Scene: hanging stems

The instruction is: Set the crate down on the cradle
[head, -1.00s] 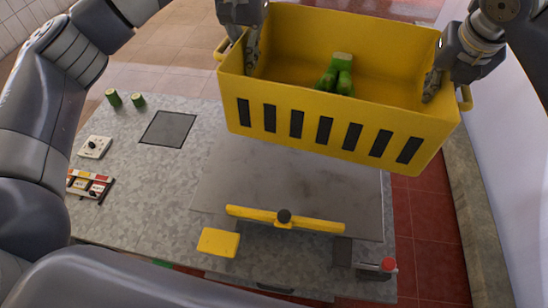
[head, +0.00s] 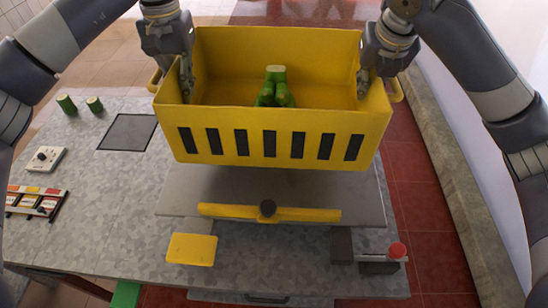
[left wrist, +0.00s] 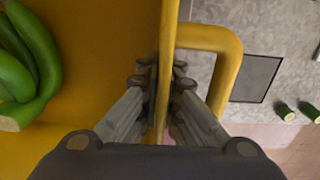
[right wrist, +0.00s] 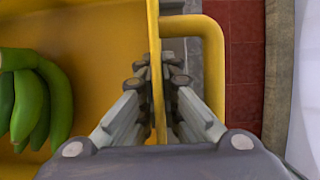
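The yellow crate (head: 280,138) hangs level between my two grippers, above the far part of the grey cradle plate (head: 180,192). A shadow lies on the plate beneath it. A green banana bunch (head: 275,88) lies inside the crate; it also shows in the left wrist view (left wrist: 30,65) and right wrist view (right wrist: 40,100). My left gripper (head: 186,92) is shut on the crate's left wall, beside the handle loop (left wrist: 225,70). My right gripper (head: 364,88) is shut on the right wall, beside its handle loop (right wrist: 205,70). The crate hides the plate's far edge.
A yellow pad (head: 192,249) and a red-knobbed lever (head: 397,250) are in front. Cut green stem pieces (head: 67,105), a dark square (head: 127,132) and a white dial box (head: 45,159) are left.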

